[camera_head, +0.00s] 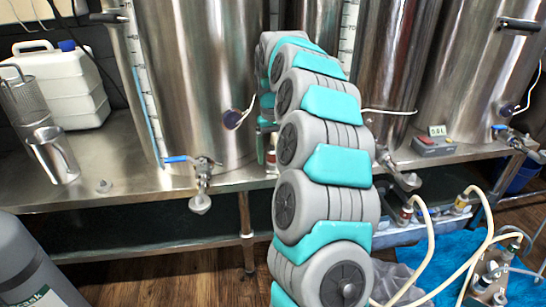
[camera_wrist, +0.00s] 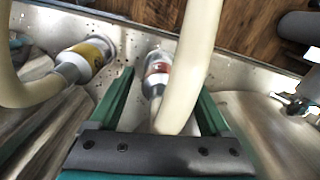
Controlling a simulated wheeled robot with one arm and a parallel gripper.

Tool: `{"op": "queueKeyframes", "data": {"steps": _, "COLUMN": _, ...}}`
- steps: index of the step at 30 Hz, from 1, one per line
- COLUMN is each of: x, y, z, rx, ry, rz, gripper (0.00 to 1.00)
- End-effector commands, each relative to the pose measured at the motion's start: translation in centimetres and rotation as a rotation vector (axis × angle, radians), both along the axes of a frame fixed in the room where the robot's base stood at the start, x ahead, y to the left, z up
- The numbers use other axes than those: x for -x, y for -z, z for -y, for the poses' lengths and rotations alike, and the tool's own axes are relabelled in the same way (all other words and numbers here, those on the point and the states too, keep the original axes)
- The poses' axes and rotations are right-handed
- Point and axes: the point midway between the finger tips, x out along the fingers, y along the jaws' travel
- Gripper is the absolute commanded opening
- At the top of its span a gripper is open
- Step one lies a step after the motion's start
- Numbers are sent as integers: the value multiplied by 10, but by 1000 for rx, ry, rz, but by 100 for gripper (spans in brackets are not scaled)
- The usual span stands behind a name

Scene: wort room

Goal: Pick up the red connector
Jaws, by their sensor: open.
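In the wrist view the red connector (camera_wrist: 157,68) is a metal fitting with a red band, joined to a thick cream hose (camera_wrist: 188,75). My gripper (camera_wrist: 166,82) is open, with one green finger on each side of the connector and its hose. I see no firm grip, and contact is hard to judge. The hose hides part of the connector and crosses in front of the right finger's side. In the head view my arm hides most of the gripper and the spot below it.
A yellow-banded connector (camera_wrist: 90,55) with its own hose lies close to the left finger. A kettle valve (camera_wrist: 290,105) stands to the right. In the head view, steel kettles (camera_head: 205,90) line the steel table (camera_head: 110,180), and other hose fittings (camera_head: 405,213) sit at right.

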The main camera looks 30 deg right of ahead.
Motion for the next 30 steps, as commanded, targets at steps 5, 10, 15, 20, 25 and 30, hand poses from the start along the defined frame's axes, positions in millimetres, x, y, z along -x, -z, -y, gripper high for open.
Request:
{"op": "queueKeyframes", "data": {"steps": 5, "x": 0, "y": -1, "z": 0, "rx": 0, "ry": 0, "rz": 0, "gripper": 73}}
{"op": "queueKeyframes", "data": {"steps": 10, "x": 0, "y": -1, "z": 0, "rx": 0, "ry": 0, "rz": 0, "gripper": 54}}
{"op": "queueKeyframes", "data": {"steps": 15, "x": 0, "y": -1, "z": 0, "rx": 0, "ry": 0, "rz": 0, "gripper": 35}}
{"op": "queueKeyframes", "data": {"steps": 20, "x": 0, "y": -1, "z": 0, "rx": 0, "ry": 0, "rz": 0, "gripper": 17}}
{"op": "queueKeyframes", "data": {"steps": 25, "x": 0, "y": -1, "z": 0, "rx": 0, "ry": 0, "rz": 0, "gripper": 0}}
{"op": "queueKeyframes", "data": {"steps": 30, "x": 0, "y": -1, "z": 0, "rx": 0, "ry": 0, "rz": 0, "gripper": 0}}
